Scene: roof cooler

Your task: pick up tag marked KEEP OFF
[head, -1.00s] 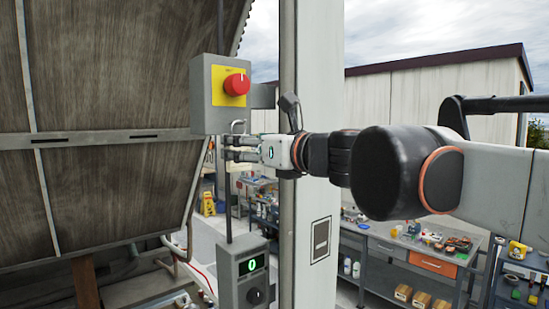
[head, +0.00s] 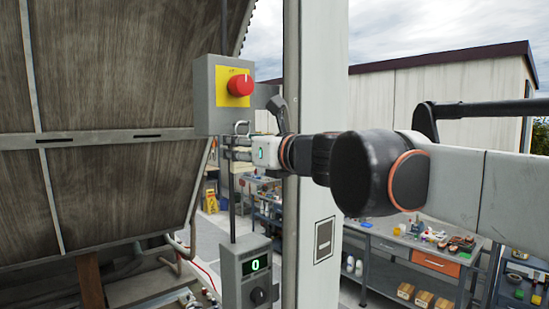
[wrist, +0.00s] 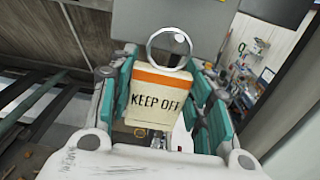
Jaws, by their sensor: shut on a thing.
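The KEEP OFF tag (wrist: 153,103) is cream with an orange band across its top and black lettering. It sits between the two teal-padded fingers of my gripper (wrist: 160,95), which is shut on it. A metal ring (wrist: 169,48) stands at the tag's top edge. In the head view my gripper (head: 231,150) is just below the grey box with the red knob. A small metal loop (head: 241,127) shows between the box and the fingers there. The tag itself cannot be made out in the head view, and whether the ring still hangs on something is unclear.
The grey box (head: 208,95) with a red knob (head: 240,85) is close above my gripper. A pale post (head: 312,250) stands right behind. A lower control box (head: 234,282) shows a green 0. A large brown panel (head: 100,90) fills the left. Workbenches (head: 385,240) stand behind.

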